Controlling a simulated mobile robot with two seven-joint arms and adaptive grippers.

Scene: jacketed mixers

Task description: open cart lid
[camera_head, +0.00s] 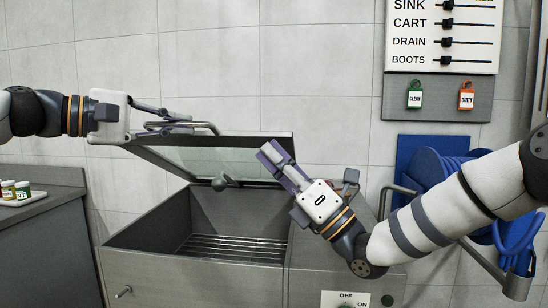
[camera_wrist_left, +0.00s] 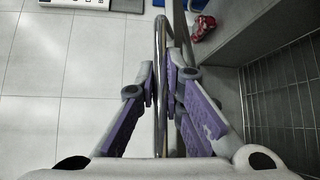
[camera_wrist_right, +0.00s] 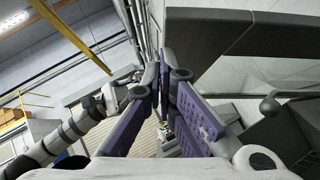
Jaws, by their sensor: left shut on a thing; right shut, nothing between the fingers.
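The grey metal cart (camera_head: 190,272) stands in the middle of the head view. Its lid (camera_head: 215,140) is raised and tilted, with the inside of the box showing beneath it. My left gripper (camera_head: 182,126) is shut on the lid's metal handle bar (camera_head: 208,126). In the left wrist view the bar (camera_wrist_left: 160,110) runs between the fingers. My right gripper (camera_head: 270,152) is shut and empty beside the lid's right end; I cannot tell if it touches the lid. In the right wrist view the lid (camera_wrist_right: 210,25) is right of the fingers.
A round grey knob (camera_head: 221,183) shows under the lid, and a grate (camera_head: 235,248) lies in the box. A blue hose reel (camera_head: 425,165) hangs at right. A dark counter (camera_head: 45,235) with jars (camera_head: 15,190) stands at left. A sign board (camera_head: 440,35) hangs above.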

